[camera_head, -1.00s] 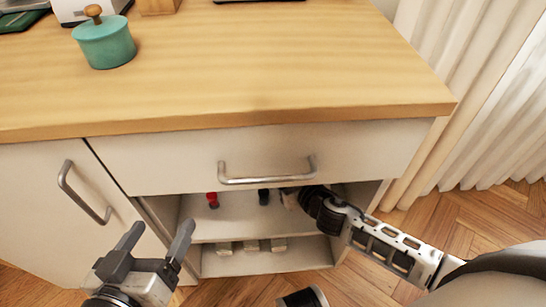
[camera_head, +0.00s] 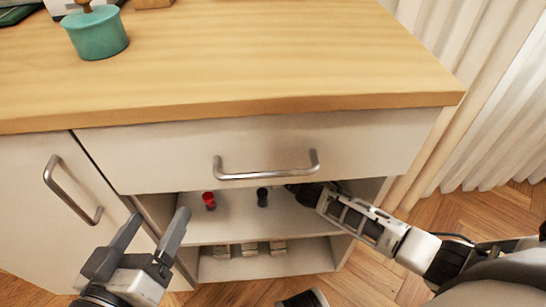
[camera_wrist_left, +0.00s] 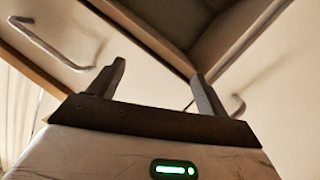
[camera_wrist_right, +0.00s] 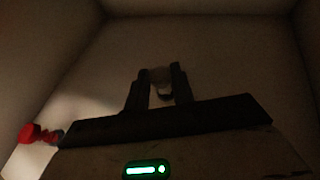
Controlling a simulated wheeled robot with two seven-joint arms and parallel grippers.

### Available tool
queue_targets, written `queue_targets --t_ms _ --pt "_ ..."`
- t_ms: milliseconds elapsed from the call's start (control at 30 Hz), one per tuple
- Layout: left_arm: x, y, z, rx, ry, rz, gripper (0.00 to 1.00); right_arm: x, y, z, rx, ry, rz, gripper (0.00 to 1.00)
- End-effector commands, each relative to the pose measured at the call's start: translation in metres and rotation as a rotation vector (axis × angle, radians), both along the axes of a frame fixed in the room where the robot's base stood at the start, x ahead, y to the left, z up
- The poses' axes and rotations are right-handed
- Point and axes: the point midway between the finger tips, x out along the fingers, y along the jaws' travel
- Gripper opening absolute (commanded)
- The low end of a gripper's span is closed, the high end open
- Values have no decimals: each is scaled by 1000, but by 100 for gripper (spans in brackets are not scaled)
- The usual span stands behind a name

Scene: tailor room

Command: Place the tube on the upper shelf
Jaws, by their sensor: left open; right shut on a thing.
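The cabinet's open upper shelf (camera_head: 235,219) lies under the drawer. My right arm reaches into its right side, and the drawer front hides its fingers in the head view. In the right wrist view my right gripper (camera_wrist_right: 158,73) is shut on a small greyish tube (camera_wrist_right: 160,77), dim and partly hidden between the fingers. A red tube (camera_head: 209,200) and a black tube (camera_head: 262,196) stand on the upper shelf to the left of that arm. The red one also shows in the right wrist view (camera_wrist_right: 30,132). My left gripper (camera_head: 157,222) is open and empty before the cabinet.
The drawer front with its handle (camera_head: 266,171) overhangs the shelf opening. The lower shelf (camera_head: 265,268) holds several small pale boxes. A closed door (camera_head: 35,205) is at left. A teal pot (camera_head: 96,34) stands on the countertop (camera_head: 250,60).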

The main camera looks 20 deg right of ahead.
Motion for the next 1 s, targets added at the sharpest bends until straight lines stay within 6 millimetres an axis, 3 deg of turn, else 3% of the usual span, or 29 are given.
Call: queue_targets --t_ms 67,100,167,567,667,800,1000 --pt "0 0 -3 -4 3 -1 77 0 0 -4 -1 0 0 0" --pt "0 0 -2 -6 4 -2 77 0 0 -3 -2 0 1 32" --pt "0 0 -2 -6 4 -1 77 0 0 -3 -1 0 0 46" --pt "-1 1 2 16 1 -1 77 -5 -1 4 -1 2 0 46" --pt "-1 2 6 46 1 3 77 -20 -3 11 -3 3 0 46" --pt "-4 7 -7 140 31 2 77 -50 -6 25 -4 3 2 46" --pt "-5 10 -12 183 36 6 77 -101 -12 21 -3 5 0 46"
